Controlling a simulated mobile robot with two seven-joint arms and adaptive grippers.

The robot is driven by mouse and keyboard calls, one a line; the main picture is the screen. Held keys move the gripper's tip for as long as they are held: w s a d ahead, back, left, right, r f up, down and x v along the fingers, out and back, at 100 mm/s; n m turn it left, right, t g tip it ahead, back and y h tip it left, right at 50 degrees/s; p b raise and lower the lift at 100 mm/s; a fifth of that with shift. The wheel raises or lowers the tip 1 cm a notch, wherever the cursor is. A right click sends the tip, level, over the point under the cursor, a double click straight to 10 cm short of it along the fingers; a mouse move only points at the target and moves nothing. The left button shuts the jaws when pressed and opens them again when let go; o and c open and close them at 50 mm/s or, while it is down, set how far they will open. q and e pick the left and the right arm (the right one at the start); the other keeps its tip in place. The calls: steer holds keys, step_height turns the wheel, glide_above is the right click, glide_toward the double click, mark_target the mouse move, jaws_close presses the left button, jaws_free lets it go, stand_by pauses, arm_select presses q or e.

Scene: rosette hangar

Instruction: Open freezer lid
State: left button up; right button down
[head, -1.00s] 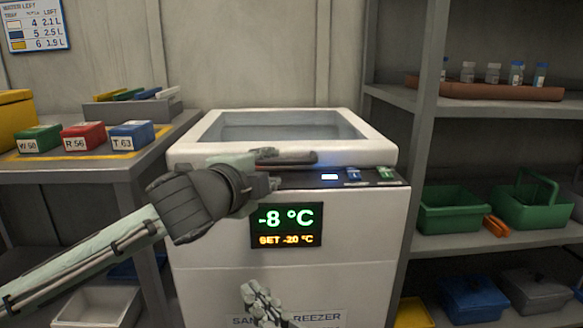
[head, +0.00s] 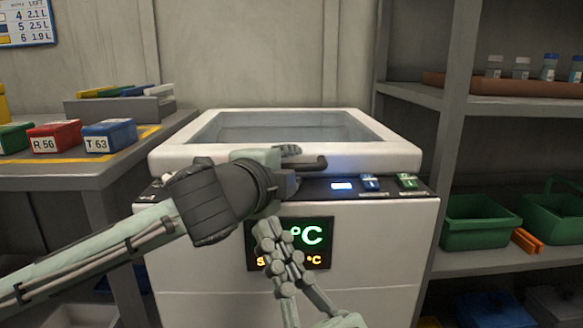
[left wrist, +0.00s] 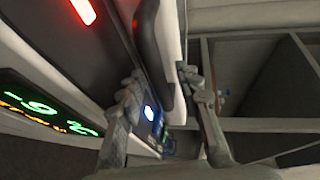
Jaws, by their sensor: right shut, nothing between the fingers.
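The white chest freezer (head: 290,260) stands straight ahead. Its lid (head: 385,158), a white frame around a grey glass panel, lies shut on top. A dark handle (head: 315,164) sits on the lid's front edge. My left gripper (head: 290,168) is at the handle, one finger above and one below. In the left wrist view its fingers (left wrist: 163,95) are apart, with the handle (left wrist: 148,35) between them; I cannot tell if they touch it. My right gripper (head: 268,232) is shut and empty in front of the display (head: 318,232), hiding part of it.
A table (head: 90,172) with colored boxes stands close on the left. A grey shelf unit (head: 455,130) with green baskets and vials stands close on the right. A control strip (head: 425,188) with a lit blue indicator and switches runs below the lid.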

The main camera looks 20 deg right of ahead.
arm_select(q)
jaws_close()
steer(key=shift+r, duration=0.2)
stand_by(0.5)
